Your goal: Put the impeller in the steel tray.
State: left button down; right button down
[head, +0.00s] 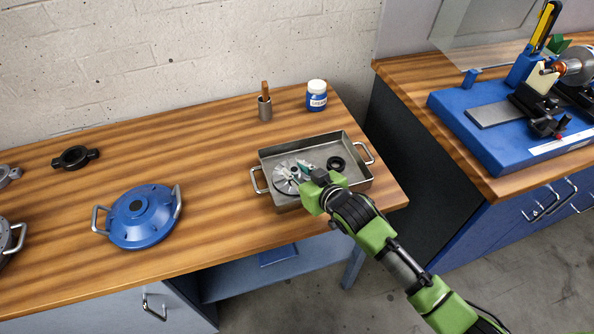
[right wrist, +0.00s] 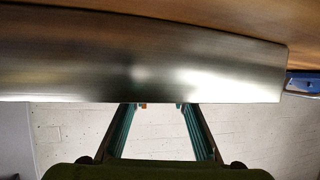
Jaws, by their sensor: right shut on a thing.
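The impeller (head: 287,178), a light grey bladed wheel, is inside the left part of the steel tray (head: 345,142). Whether it rests on the tray floor or is held just above it, I cannot tell. My right gripper (head: 306,168) reaches over the tray's front wall and is shut on the impeller at its right side. In the right wrist view the fingers (right wrist: 158,112) run behind the tray's wall (right wrist: 140,60), which hides their tips and the impeller. A black ring (head: 336,163) lies in the tray to the right. My left gripper is not in view.
The blue cover with handles (head: 150,215) and a black clamp (head: 75,157) are on the wooden bench (head: 215,185). A metal cup (head: 265,110) and a white-and-blue jar (head: 316,95) stand behind the tray. A blue machine (head: 500,140) is on the right bench.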

jog(key=c, duration=1.7)
grip_release()
jog(key=v, duration=1.2)
jog(key=shift+d, duration=0.1)
